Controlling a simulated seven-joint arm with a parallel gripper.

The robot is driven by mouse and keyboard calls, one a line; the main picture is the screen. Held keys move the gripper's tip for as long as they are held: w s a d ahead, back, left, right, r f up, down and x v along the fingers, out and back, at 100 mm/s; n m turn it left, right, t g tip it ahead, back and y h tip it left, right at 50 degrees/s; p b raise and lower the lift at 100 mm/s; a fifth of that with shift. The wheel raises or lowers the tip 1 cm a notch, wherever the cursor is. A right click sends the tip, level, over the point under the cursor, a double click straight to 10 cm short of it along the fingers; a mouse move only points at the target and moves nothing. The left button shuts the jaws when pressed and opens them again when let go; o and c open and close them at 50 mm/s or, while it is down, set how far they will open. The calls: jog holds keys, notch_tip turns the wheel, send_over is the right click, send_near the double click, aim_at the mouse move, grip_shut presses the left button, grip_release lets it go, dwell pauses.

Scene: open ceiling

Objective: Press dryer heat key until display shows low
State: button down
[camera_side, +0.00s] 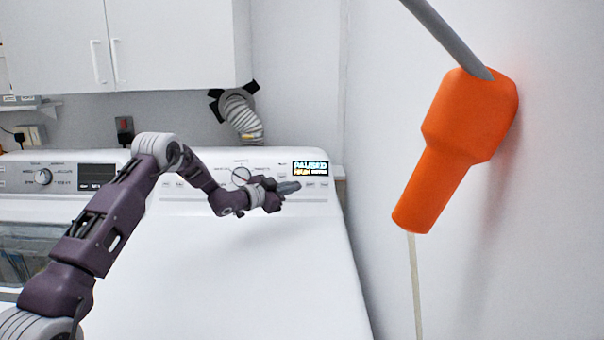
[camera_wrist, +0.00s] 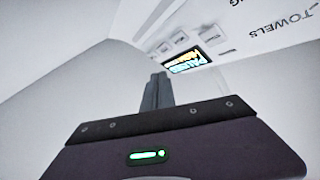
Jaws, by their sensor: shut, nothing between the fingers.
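The white dryer (camera_side: 270,270) has a sloped top with a control panel at its back. The lit display (camera_side: 310,168) reads "PAUSED", and the blurred yellow line below it looks like "HIGH". The display also shows tilted in the wrist view (camera_wrist: 195,60). Small keys (camera_side: 317,184) lie below the display, and several keys (camera_wrist: 181,38) show beside it in the wrist view. I cannot read which is the heat key. My gripper (camera_side: 290,187) is shut and empty, just left of and below the display. Its fingers (camera_wrist: 157,92) point toward the panel; contact is unclear.
A round dial (camera_side: 241,176) sits left of my gripper. A white wall is at right. A second machine's panel (camera_side: 60,177) is at left. The dryer's top is clear.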

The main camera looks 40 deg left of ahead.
dwell(0.5)
jog(key=shift+s+d+r, duration=0.35)
jog(key=shift+s+d, duration=0.3)
jog(key=shift+s+d+r, duration=0.3)
jog(key=shift+s+d, duration=0.3)
jog(key=w+a+f, duration=0.3)
jog(key=w+a, duration=0.2)
jog(key=a, duration=0.1)
jog(key=shift+w, duration=0.4)
jog(key=shift+w, duration=0.1)
dwell(1.1)
jog(key=shift+w+a+f, duration=0.15)
jog(key=shift+w+a, duration=0.05)
